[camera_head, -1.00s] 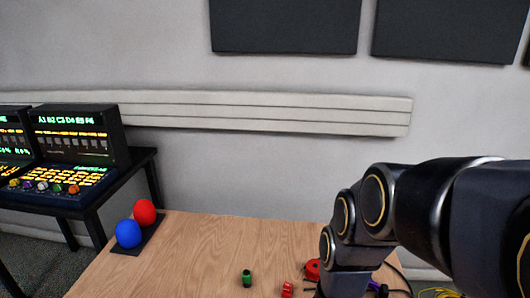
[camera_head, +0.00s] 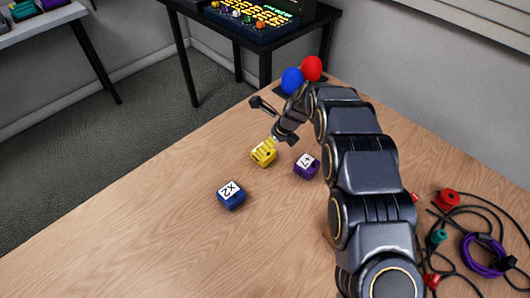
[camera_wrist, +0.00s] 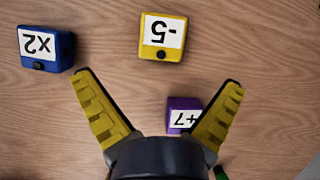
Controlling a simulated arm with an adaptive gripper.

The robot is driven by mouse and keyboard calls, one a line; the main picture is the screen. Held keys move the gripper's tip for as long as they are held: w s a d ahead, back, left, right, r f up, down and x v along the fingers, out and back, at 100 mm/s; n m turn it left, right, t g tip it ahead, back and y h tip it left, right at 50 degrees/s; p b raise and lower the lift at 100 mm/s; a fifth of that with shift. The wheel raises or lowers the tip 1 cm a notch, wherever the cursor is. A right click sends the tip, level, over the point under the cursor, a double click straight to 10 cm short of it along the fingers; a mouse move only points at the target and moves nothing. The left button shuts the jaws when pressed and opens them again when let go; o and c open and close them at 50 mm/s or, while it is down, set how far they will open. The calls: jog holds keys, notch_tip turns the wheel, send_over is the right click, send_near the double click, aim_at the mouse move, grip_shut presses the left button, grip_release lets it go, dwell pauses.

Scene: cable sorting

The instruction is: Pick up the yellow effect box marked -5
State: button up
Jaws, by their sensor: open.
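The yellow box marked -5 (camera_wrist: 162,38) sits on the wooden table, beyond and between my fingertips in the wrist view. In the head view the yellow box (camera_head: 263,155) is partly covered by a yellow finger pad. My gripper (camera_wrist: 158,79) is open and empty, its two yellow-padded fingers spread wide. In the head view my gripper (camera_head: 260,124) is low over the far left part of the table. Its exact height above the box is hard to tell.
A blue box marked x2 (camera_wrist: 45,48) lies left of the yellow one. A purple box marked +7 (camera_wrist: 183,114) is beside my right finger. Blue (camera_head: 292,81) and red (camera_head: 312,68) balls stand at the table's far corner. Cables (camera_head: 480,250) lie at right.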

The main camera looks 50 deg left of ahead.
aim_at(271, 155)
jog(key=shift+s+a+f, duration=0.25)
jog(key=shift+a+f, duration=0.35)
jog(key=shift+f, duration=0.15)
jog(key=shift+w+x, duration=0.15)
jog(key=shift+x, duration=1.6)
jog(key=shift+w+x, duration=0.15)
jog(key=shift+x, duration=1.6)
jog(key=shift+d, duration=0.1)
jog(key=c, duration=1.2)
